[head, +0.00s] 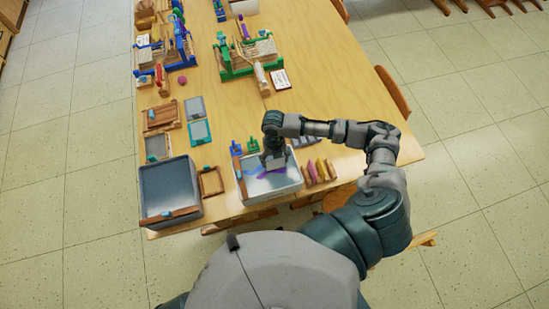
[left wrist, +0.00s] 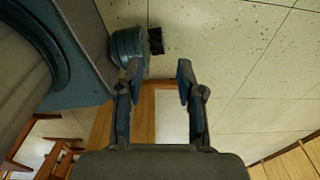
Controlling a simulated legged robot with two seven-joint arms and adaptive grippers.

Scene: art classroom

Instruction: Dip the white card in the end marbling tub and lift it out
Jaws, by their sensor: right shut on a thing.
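The marbling tub (head: 299,184) is a pale grey tray near the table's front edge, with blue and purple swirls on its liquid. My right gripper (head: 273,160) points down over its back part and is shut. The thing in it, taken as the white card (head: 276,165), shows only as a small pale grey patch below the fingers. I cannot tell whether its lower edge touches the liquid. My left gripper (left wrist: 158,78) is open and empty in the left wrist view, above the floor and away from the table; it is out of the head view.
A larger grey tub (head: 170,188) stands to the left, with an empty wooden frame (head: 211,182) between the tubs. Several wooden-backed tools (head: 319,170) lie right of the marbling tub. Small blue and green stands (head: 245,146) are behind it.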

